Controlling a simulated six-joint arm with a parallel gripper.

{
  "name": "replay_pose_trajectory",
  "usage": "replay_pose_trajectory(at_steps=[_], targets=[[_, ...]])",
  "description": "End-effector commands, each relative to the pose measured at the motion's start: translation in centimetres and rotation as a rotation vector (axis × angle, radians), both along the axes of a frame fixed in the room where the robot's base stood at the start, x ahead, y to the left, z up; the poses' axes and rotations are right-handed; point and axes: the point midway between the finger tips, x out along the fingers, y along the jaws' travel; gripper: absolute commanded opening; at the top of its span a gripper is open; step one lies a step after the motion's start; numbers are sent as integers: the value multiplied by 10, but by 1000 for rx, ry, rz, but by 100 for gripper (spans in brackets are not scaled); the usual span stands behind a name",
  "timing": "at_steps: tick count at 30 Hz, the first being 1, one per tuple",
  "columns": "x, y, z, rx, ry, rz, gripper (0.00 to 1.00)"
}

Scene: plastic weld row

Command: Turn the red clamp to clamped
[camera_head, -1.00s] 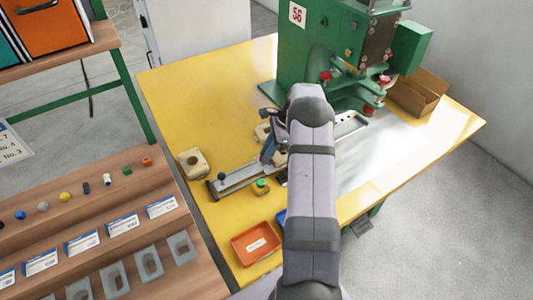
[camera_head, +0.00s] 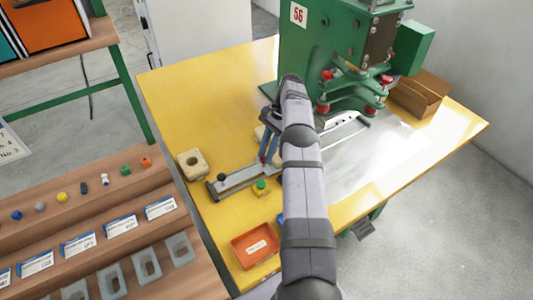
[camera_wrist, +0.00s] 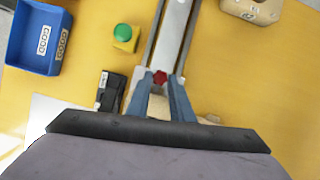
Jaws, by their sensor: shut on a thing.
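The red clamp (camera_wrist: 160,77) shows in the wrist view as a small red knob on the metal rail (camera_wrist: 174,30). My gripper (camera_wrist: 161,84) has its two blue fingers on either side of the knob, shut on it. In the head view my gripper (camera_head: 268,157) points down over the rail (camera_head: 245,177) on the yellow table.
A green press (camera_head: 305,50) stands behind the rail. A green button on a yellow box (camera_head: 261,188), an orange tray (camera_head: 255,245) and a blue tray (camera_wrist: 38,35) are nearby. A black device (camera_wrist: 110,92) and a beige block (camera_head: 192,163) sit close by. The table's left back is clear.

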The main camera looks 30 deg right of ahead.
Motion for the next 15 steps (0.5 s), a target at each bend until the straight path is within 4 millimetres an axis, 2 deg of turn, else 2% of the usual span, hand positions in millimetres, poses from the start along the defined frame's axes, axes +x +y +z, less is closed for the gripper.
replay_pose_trajectory(at_steps=[15], targets=[[1, 0, 0, -1, 0, 70, 0]])
